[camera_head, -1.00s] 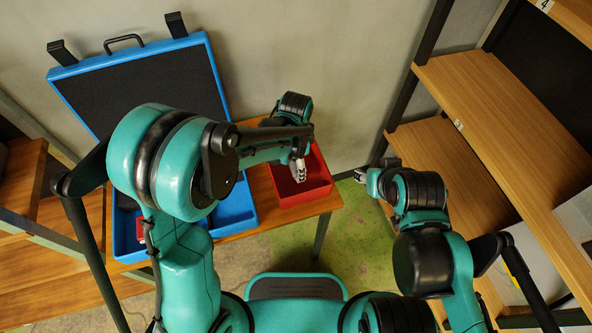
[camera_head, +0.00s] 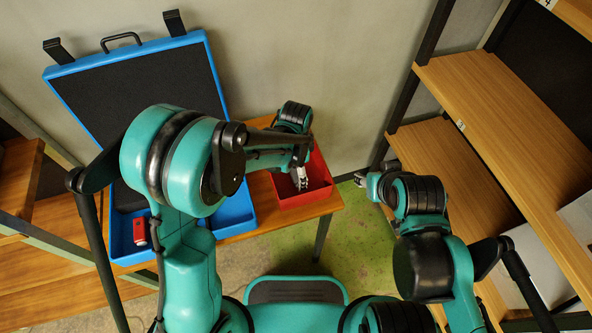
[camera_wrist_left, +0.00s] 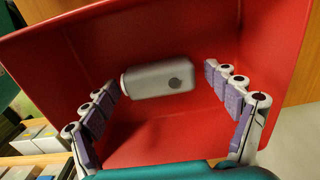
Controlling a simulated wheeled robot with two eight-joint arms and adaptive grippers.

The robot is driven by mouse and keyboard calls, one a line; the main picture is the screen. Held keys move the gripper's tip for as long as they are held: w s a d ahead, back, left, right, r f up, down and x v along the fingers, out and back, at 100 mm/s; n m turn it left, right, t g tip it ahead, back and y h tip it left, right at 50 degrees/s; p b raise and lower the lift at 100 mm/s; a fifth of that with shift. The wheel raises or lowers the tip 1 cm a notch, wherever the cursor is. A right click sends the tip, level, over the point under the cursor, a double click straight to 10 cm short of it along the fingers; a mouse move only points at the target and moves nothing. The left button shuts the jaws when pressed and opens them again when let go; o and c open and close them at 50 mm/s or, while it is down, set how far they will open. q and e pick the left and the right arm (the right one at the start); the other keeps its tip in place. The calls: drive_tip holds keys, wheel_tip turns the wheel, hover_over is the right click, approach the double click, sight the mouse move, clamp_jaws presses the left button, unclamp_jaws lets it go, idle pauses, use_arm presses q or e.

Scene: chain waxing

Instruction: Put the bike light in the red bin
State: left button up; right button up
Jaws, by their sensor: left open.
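The bike light, a small grey rounded block (camera_wrist_left: 160,78) with a dark round spot, is inside the red bin (camera_wrist_left: 50,60) in the left wrist view. My left gripper (camera_wrist_left: 165,100) reaches into the bin with its fingers spread open on both sides of the light. I cannot tell whether the light rests flat on the bin's bottom. In the head view my left gripper (camera_head: 300,180) is over the red bin (camera_head: 320,188), and the light is not discernible there. My right gripper (camera_head: 362,181) is off to the right, away from the bin; its jaws are unclear.
A blue case (camera_head: 235,213) with its lid up (camera_head: 130,85) sits left of the bin on the wooden table (camera_head: 328,206). A red can-like item (camera_head: 140,230) lies in the case. Wooden shelves (camera_head: 455,165) stand at the right.

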use_arm(q)
drive_tip(key=shift+r, duration=0.35)
wheel_tip(320, 180, up, 12)
drive_tip(key=p, duration=0.4)
drive_tip(key=s+a+r+n+t, duration=0.3)
drive_tip(key=s+a+n, duration=0.3)
drive_tip(key=a, duration=0.3)
drive_tip(key=s+a+r+n+t, duration=0.4)
drive_tip(key=s+a+r+n, duration=0.1)
drive_tip(key=a+n, duration=0.3)
drive_tip(key=shift+s+a+r, duration=0.35)
drive_tip(key=shift+s+a, duration=0.05)
drive_tip(key=shift+s, duration=0.15)
drive_tip(key=shift+f, duration=0.4)
